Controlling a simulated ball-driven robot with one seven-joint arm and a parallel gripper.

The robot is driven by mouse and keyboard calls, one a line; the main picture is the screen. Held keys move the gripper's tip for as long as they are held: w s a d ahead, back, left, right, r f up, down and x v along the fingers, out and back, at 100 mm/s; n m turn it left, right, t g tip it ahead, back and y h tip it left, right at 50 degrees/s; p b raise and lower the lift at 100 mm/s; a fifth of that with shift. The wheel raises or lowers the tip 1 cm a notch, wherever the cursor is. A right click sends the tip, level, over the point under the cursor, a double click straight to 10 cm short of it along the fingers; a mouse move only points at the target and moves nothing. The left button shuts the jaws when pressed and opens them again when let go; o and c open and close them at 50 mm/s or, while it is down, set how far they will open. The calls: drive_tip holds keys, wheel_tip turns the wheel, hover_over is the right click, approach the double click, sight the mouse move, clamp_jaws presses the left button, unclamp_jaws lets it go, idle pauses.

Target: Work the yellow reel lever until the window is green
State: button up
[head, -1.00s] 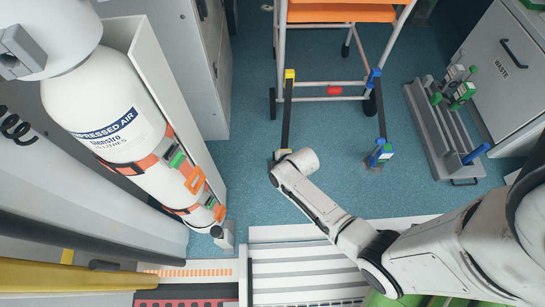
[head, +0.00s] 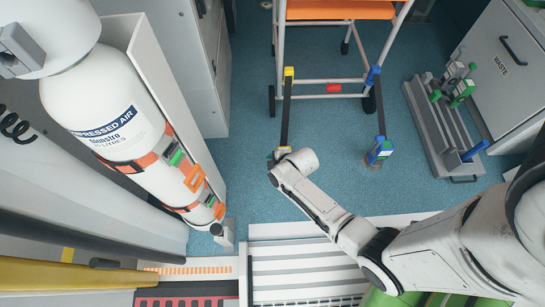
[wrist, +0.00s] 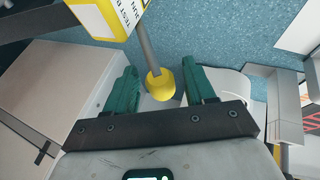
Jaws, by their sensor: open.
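In the wrist view, the yellow reel body (wrist: 105,15) with a white label sits at the top edge, partly cut off. Its grey lever shaft (wrist: 147,48) runs down to a yellow knob (wrist: 160,84). My gripper (wrist: 160,90) is open, with green fingers on both sides of the knob. I see gaps at both sides, so the fingers appear not to press it. In the head view, my arm's end hides most of the yellow reel; a small yellow part (head: 284,149) shows beside it. The reel's window is not visible in either view.
A black strap (head: 286,112) runs from a yellow-topped end to the yellow reel. A blue reel (head: 380,150) stands to its right, by the wheeled chair (head: 340,12). A grey rack (head: 440,128) stands farther right; an air cylinder (head: 125,120) is at left.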

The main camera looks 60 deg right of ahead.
drive_tip(key=shift+r, duration=0.15)
drive_tip(key=p+v, duration=0.6)
drive_tip(key=v, duration=0.4)
drive_tip(key=shift+s+r, duration=0.2)
drive_tip(key=shift+r, duration=0.1)
